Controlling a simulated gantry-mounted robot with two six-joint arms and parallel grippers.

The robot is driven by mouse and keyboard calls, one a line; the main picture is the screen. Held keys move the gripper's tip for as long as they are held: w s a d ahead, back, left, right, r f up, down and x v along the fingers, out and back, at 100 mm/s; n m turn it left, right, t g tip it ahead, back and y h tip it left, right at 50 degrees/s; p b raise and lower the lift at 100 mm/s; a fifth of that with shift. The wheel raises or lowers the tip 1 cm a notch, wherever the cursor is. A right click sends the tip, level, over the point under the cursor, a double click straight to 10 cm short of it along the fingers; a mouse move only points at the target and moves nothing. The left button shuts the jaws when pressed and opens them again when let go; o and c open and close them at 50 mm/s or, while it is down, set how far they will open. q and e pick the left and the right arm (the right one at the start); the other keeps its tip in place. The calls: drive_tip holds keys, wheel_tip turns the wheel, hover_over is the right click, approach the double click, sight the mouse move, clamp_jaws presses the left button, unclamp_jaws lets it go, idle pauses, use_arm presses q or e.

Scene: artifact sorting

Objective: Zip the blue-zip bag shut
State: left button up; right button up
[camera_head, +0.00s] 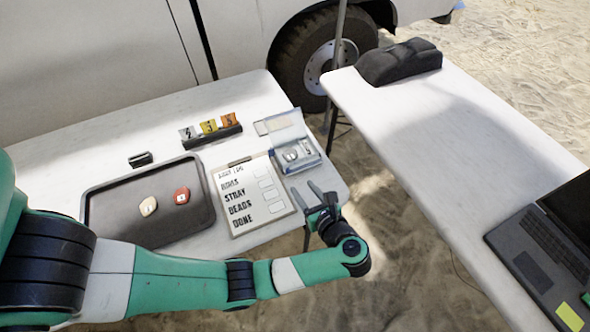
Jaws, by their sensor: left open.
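A small pale bag with blue edges (310,163), which I take as the blue-zip bag, lies near the right end of the left white table. Small pale items show on or in it, and a translucent flap (288,119) lies behind it. I cannot tell from here how far its zip is closed. My left gripper (313,193) is open, with its two fingers apart and nothing between them. It is just in front of the bag, apart from it, near the table's right edge. My right gripper is not in view.
A clipboard (236,218) with a checklist lies left of the bag. A dark tray (112,222) holds a cream piece (148,206) and a red piece (182,195). Numbered markers (209,127) stand behind. A gap separates the right table (440,130), which bears a laptop (545,245).

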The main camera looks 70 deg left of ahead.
sight(288, 169)
use_arm(q)
drive_tip(key=b+x, duration=0.2)
drive_tip(key=x, duration=0.8)
drive_tip(key=shift+a, duration=0.3)
clamp_jaws()
